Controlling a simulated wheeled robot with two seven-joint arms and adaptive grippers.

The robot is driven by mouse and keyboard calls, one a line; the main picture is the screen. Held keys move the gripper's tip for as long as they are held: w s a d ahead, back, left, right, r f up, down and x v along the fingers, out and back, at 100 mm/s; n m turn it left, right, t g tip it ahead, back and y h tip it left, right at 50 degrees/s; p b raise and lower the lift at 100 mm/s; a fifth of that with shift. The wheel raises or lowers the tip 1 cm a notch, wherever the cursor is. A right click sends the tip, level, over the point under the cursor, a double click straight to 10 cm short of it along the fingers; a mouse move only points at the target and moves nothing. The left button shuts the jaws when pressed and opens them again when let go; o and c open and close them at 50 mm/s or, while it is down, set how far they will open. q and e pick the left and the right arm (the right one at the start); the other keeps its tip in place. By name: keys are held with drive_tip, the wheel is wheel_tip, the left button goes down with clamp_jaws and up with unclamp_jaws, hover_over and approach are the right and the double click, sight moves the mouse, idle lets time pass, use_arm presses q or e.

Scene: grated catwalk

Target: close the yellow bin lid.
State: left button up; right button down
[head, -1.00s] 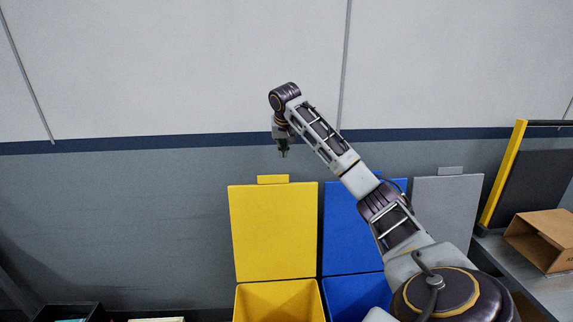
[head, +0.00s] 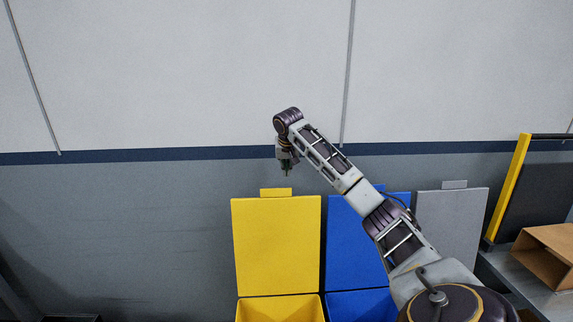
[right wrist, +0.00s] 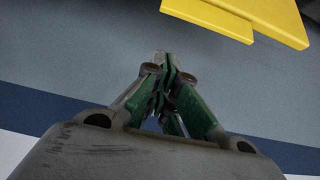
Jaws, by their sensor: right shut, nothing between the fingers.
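The yellow bin (head: 281,309) stands at the bottom of the head view. Its yellow lid (head: 277,245) is open and stands upright behind the bin, with a small tab (head: 276,192) on its top edge. My right gripper (head: 286,171) points down just above the tab, apart from it in the picture. In the right wrist view the gripper (right wrist: 168,62) is shut and empty, and a corner of the yellow lid (right wrist: 272,14) shows at the upper right. My left gripper is not in view.
A blue bin (head: 362,305) with its raised blue lid (head: 345,240) stands right of the yellow one, partly behind my right arm. A raised grey lid (head: 452,225) is beyond it. A cardboard box (head: 548,257) lies on a shelf at the far right. The wall (head: 120,225) is behind.

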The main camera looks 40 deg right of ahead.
drive_tip(key=p+x, duration=0.1)
drive_tip(key=x, duration=0.5)
drive_tip(key=s+a, duration=0.1)
drive_tip(key=s+a+p, duration=0.1)
drive_tip(key=s, duration=0.1)
drive_tip(key=shift+a+r, duration=0.2)
drive_tip(key=shift+r, duration=0.05)
idle(0.4)
drive_tip(key=shift+f, duration=0.1)
idle(0.4)
